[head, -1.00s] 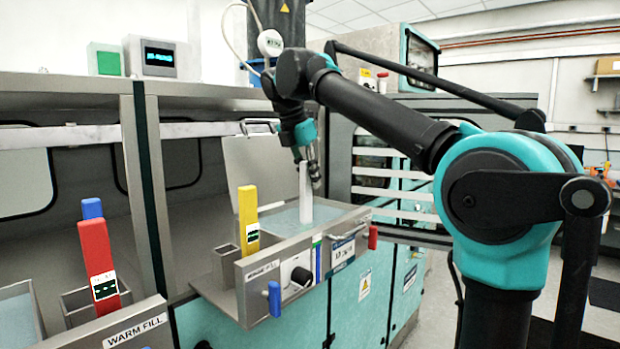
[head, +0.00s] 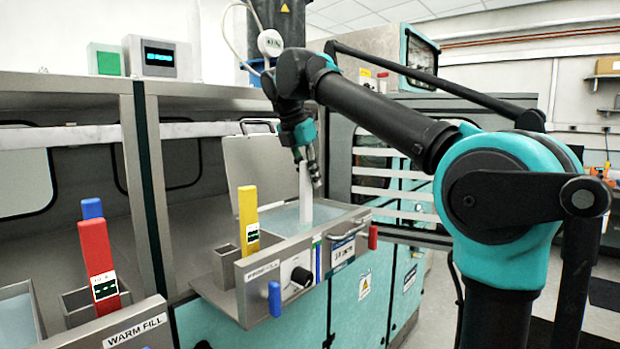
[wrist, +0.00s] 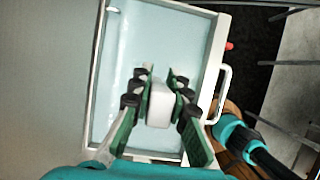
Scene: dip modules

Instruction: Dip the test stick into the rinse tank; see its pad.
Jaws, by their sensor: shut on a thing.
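My gripper (head: 306,158) is shut on the white test stick (head: 305,195) and holds it upright above the rinse tank (head: 345,214). In the head view the stick's lower end is at or in the pale blue liquid (head: 284,219); I cannot tell how deep. In the wrist view my gripper (wrist: 158,99) has its green-backed fingers on both sides of the stick's white top (wrist: 158,108), over the liquid (wrist: 150,40). The stick's pad is not visible.
A yellow stick (head: 248,215) stands in a small holder at the tank's left. A red stick (head: 98,262) and a blue one (head: 92,208) stand by the warm fill tank. The raised lid (head: 252,160) is behind the rinse tank. A handle (wrist: 222,95) sticks out at its side.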

